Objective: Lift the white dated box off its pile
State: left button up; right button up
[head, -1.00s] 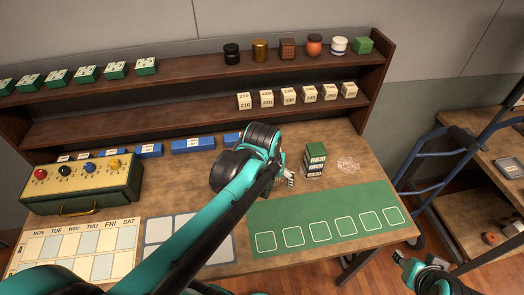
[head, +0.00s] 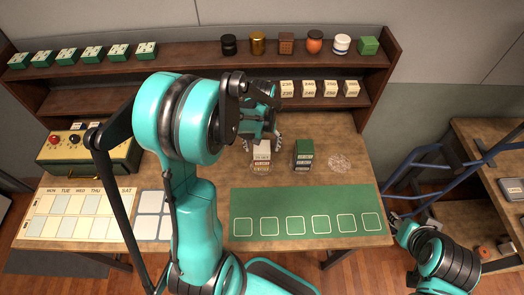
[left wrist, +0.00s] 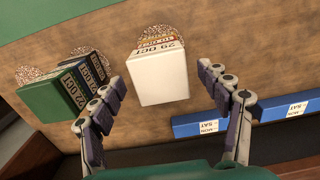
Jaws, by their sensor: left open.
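The white dated box (head: 262,148) tops a small pile on the table. In the left wrist view the white box (left wrist: 162,78) shows its blank top and a side reading 29 OCT, with a yellowish box edge below it. My left gripper (head: 262,140) is above the pile, pointing down. In the left wrist view the left gripper (left wrist: 160,100) is open, its fingers apart on either side of the box, with no contact visible. My right gripper (head: 396,222) is low at the right, away from the table top; its jaws are too small to read.
A green-topped pile (head: 304,150) stands just right of the white box's pile. A speckled round patch (head: 340,162) is bare. A green mat (head: 305,210) with outlined squares lies in front. Blue boxes (left wrist: 202,123) sit near the shelf (head: 185,60).

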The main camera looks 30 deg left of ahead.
pick_arm(q)
jog(key=shift+f, duration=0.6)
jog(key=c, duration=1.3)
jog(key=shift+r, duration=0.15)
